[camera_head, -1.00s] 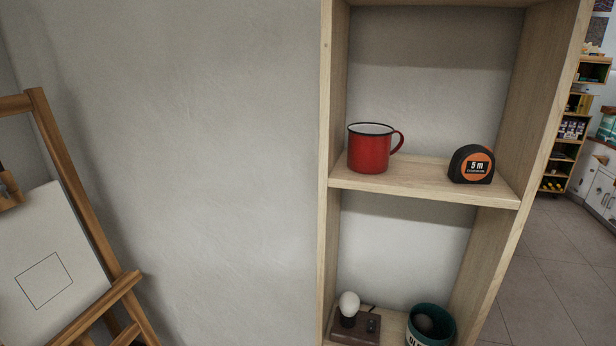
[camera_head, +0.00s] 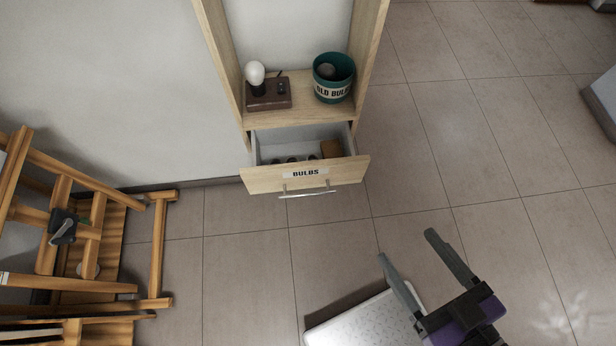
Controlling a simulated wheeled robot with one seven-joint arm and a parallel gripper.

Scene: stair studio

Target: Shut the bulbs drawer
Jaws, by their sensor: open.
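The bulbs drawer (camera_head: 262,181) is pulled out at the bottom of the wooden shelf unit. Its front carries a "BULBS" label and a metal bar handle (camera_head: 307,193). Several dark items and a brown block (camera_head: 331,149) lie inside it. My gripper (camera_head: 408,245) is open and empty, in front of the drawer and to its lower right in the picture. Its two grey fingers are spread apart, and they do not touch the drawer.
A wooden easel (camera_head: 158,245) stands at the left. The tiled floor (camera_head: 255,235) before the drawer is clear.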

